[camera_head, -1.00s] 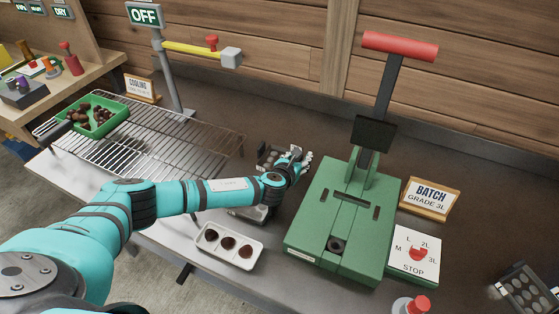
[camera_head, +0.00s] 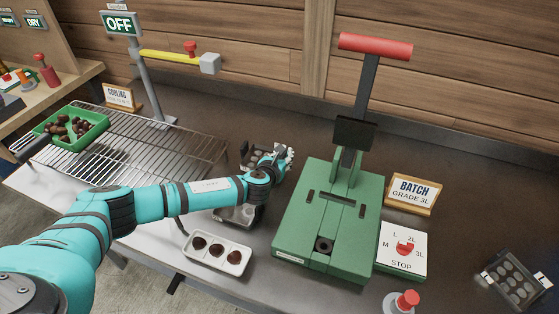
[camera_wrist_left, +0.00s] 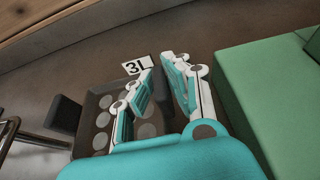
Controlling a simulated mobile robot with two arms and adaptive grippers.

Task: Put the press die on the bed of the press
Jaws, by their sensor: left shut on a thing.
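The press die, a dark plate with round cavities and a white 3L tag, is in the left wrist view (camera_wrist_left: 98,117). Behind my forearm it shows in the head view (camera_head: 252,154), partly hidden. My left gripper (camera_head: 284,158) is shut on the die's edge near the tag, with its fingers (camera_wrist_left: 170,78) pointing away from the wrist camera. I cannot tell whether the die is clear of the counter. The green press (camera_head: 362,232) stands just right of the gripper, its red-handled lever (camera_head: 375,46) raised. My right gripper is out of view.
A wire cooling rack (camera_head: 130,160) with a green tray (camera_head: 92,137) is on the left. A white tray of three chestnuts (camera_head: 235,266) lies in front. A metal item (camera_head: 238,216) sits under my forearm. Another cavity plate (camera_head: 513,278) is at right, beyond the dial panel (camera_head: 402,262).

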